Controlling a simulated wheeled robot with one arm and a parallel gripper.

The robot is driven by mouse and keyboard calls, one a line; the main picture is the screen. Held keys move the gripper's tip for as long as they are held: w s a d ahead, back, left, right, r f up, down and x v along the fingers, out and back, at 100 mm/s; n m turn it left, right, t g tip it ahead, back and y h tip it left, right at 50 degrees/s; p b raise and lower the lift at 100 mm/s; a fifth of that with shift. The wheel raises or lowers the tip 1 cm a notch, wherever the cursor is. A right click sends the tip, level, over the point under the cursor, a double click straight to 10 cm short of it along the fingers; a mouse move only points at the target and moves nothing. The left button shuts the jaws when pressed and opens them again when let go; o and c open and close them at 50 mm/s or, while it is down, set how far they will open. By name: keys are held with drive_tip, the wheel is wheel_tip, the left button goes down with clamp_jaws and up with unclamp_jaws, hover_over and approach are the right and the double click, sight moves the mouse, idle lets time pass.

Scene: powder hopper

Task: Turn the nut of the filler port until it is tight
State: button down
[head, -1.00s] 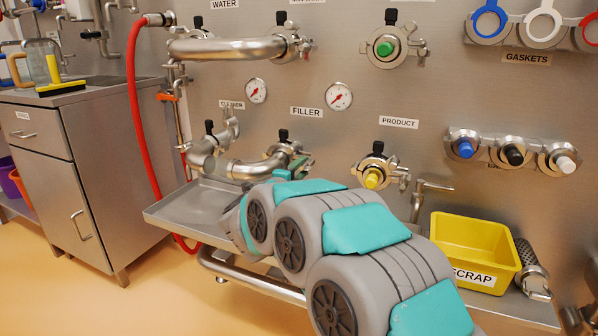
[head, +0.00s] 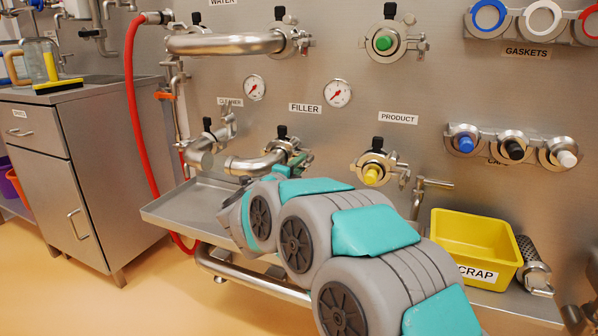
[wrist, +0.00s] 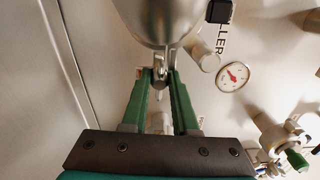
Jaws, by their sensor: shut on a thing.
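The filler port (head: 283,140) is under the FILLER label in the head view, with a black knob on top and a bent steel pipe (head: 250,165) on it. In the wrist view the pipe (wrist: 158,15) fills the top middle. The small steel nut (wrist: 160,73) of its clamp sits between the tips of my two green fingers. My gripper (wrist: 160,80) is shut on this nut from below. In the head view my gripper (head: 299,160) reaches the right side of the port. The nut is hidden there, and its tightness cannot be seen.
A steel drip tray (head: 190,205) runs below the ports. The product port (head: 374,170) with a yellow plug is to the right, above a yellow scrap bin (head: 475,235). Another steel bend (head: 203,150) is at the cleaner port. A gauge (head: 337,93) is above.

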drive_tip(key=shift+d+f+m+b, duration=0.15)
drive_tip(key=shift+m+b, duration=1.25)
drive_tip(key=shift+b, duration=1.05)
drive_tip(key=shift+a+f+m+b, duration=0.1)
drive_tip(key=shift+m+b, duration=1.3)
drive_tip(key=shift+b, duration=1.05)
drive_tip(key=shift+d+r+m+b, duration=0.1)
drive_tip(key=shift+r+m+b, duration=0.25)
drive_tip(key=shift+m, duration=0.35)
drive_tip(key=shift+f, duration=0.1)
drive_tip(key=m, duration=0.7)
drive_tip(key=shift+m, duration=0.4)
